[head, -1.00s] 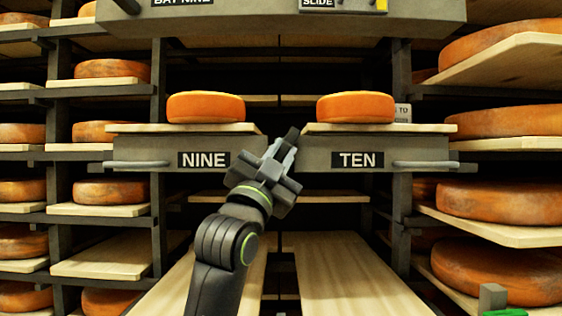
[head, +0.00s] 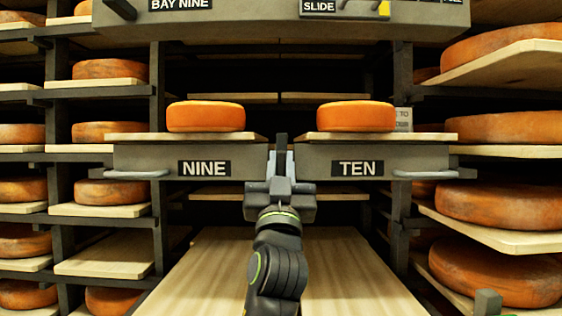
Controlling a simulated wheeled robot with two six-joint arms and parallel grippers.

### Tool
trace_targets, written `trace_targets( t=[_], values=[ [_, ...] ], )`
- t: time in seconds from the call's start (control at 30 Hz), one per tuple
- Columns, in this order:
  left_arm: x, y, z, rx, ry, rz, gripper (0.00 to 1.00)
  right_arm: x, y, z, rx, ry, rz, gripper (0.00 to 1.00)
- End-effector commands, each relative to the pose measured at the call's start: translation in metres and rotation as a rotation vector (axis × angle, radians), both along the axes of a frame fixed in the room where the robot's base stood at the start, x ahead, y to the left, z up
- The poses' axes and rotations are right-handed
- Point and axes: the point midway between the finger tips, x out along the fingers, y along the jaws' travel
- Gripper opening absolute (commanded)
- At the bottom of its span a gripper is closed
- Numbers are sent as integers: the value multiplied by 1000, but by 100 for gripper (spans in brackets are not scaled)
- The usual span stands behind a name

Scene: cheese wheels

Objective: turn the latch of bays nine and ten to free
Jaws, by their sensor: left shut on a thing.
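The grey bay fronts marked NINE (head: 141,156) and TEN (head: 318,167) stand side by side. Each has a pale board above it with an orange cheese wheel on it, the left wheel (head: 206,117) over NINE and the right wheel (head: 356,117) over TEN. My left gripper (head: 282,168) is at the gap between the two fronts, shut on a dark upright piece that I take for the latch (head: 282,141). The piece's top shows above the jaws; its lower part and mount are hidden by the gripper. My right gripper is not in view.
A grey beam (head: 250,27) with BAY NINE and SLIDE labels crosses above. Side handles (head: 137,174) stick out at the bay fronts. Racks of cheese wheels (head: 505,206) flank both sides. Pale boards (head: 205,270) lie below. A grey block (head: 488,302) stands at bottom right.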

Motion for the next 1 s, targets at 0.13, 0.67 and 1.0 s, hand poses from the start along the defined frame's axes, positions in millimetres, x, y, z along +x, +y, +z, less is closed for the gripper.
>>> trace_targets(
  t=[0.13,0.67,1.0],
  values=[
    [2,0,-3,-29,8,1,0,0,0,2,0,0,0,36],
    [2,0,-4,-51,9,-1,0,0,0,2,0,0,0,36],
    [1,0,-2,-49,5,-1,38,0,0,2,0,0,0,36]
  ],
)
